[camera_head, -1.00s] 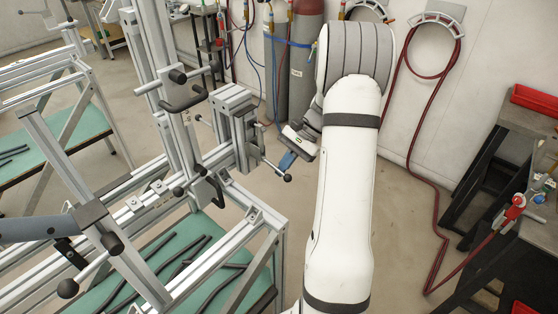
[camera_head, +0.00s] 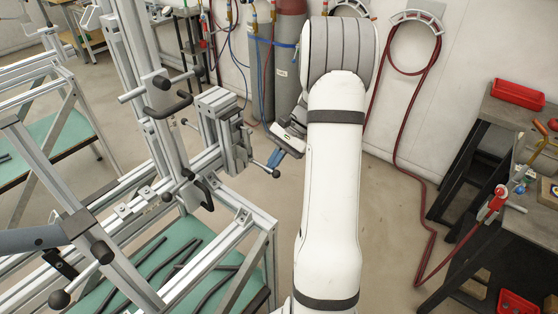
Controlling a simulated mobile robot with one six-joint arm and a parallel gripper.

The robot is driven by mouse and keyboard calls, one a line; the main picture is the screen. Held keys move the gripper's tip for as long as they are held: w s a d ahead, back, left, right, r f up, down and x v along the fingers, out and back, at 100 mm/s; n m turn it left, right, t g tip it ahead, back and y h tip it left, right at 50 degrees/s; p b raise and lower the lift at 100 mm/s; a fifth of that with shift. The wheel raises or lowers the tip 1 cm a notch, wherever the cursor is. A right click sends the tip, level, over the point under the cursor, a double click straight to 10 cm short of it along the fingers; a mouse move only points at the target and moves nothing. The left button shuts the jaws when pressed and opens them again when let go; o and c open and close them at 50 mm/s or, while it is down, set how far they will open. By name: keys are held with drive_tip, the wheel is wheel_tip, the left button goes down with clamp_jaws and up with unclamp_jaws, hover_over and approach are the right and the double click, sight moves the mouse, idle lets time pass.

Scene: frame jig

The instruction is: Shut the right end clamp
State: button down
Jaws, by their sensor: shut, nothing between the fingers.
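The right end clamp (camera_head: 236,146) is a grey metal block at the right end of the jig's cross rail. A thin lever with a black ball knob (camera_head: 276,173) sticks out from it toward lower right. Whether the clamp is open or shut I cannot tell. My gripper (camera_head: 273,160) shows its blue fingertips just right of the clamp, close above the knob in the picture. The fingers look shut and empty. Whether they touch the lever is unclear. My white arm hides what lies behind it.
The aluminium jig frame (camera_head: 262,248) fills the left, with a green shelf (camera_head: 160,300) carrying dark bars. Gas cylinders (camera_head: 285,65) stand by the wall behind. A dark workbench (camera_head: 500,150) with red trays is on the right.

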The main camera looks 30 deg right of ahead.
drive_tip(key=v, duration=0.8)
drive_tip(key=s+a+r+n+h, duration=0.2)
drive_tip(key=s+a+r+n, duration=0.1)
drive_tip(key=a, duration=0.3)
drive_tip(key=s+a+r+n+h, duration=0.2)
drive_tip(key=s+a+r+h, duration=0.15)
drive_tip(key=a, duration=0.25)
drive_tip(key=s+a+n+t+h, duration=0.3)
drive_tip(key=s+a+n, duration=0.4)
drive_tip(key=s, duration=0.5)
drive_tip(key=shift+s+a+f+n+t+b, duration=0.3)
drive_tip(key=shift+a+f+t+b, duration=0.1)
drive_tip(key=shift+a, duration=0.3)
